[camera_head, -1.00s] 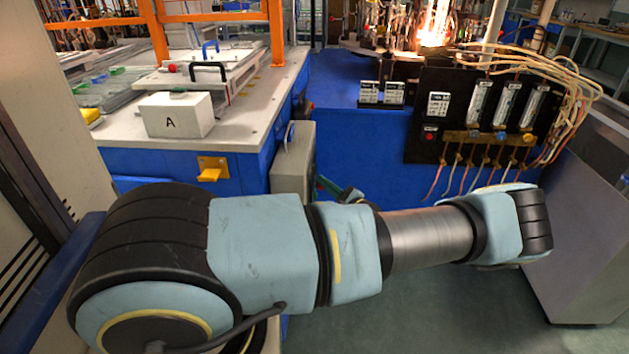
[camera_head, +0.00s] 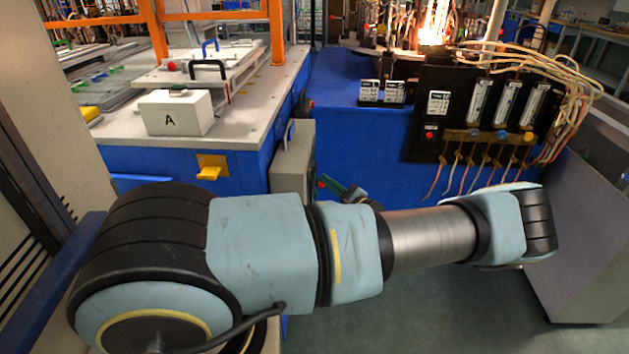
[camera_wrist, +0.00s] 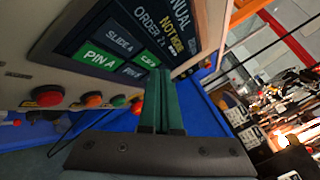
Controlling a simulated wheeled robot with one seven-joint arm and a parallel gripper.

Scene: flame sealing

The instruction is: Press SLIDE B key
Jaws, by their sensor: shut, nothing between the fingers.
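In the wrist view a dark touch screen (camera_wrist: 115,40) on a pale panel shows a SLIDE A key (camera_wrist: 120,38), a green PIN A key (camera_wrist: 100,57) and two smaller keys beside them. The labels of these two, a green one (camera_wrist: 146,60) and a dark one (camera_wrist: 132,71), are too small to read surely, so I cannot tell which is SLIDE B. My gripper (camera_wrist: 161,73) is shut and empty, its green fingers overlapping the screen's lower right edge. I cannot tell if it touches. In the head view my gripper (camera_head: 338,187) is partly hidden behind my arm, near the grey control box (camera_head: 293,165).
Red (camera_wrist: 47,96), orange and green push buttons sit on the panel below the screen. In the head view a blue bench with a white box marked A (camera_head: 178,113) stands left. A black gauge panel (camera_head: 470,115) and a flame (camera_head: 433,28) are at the right.

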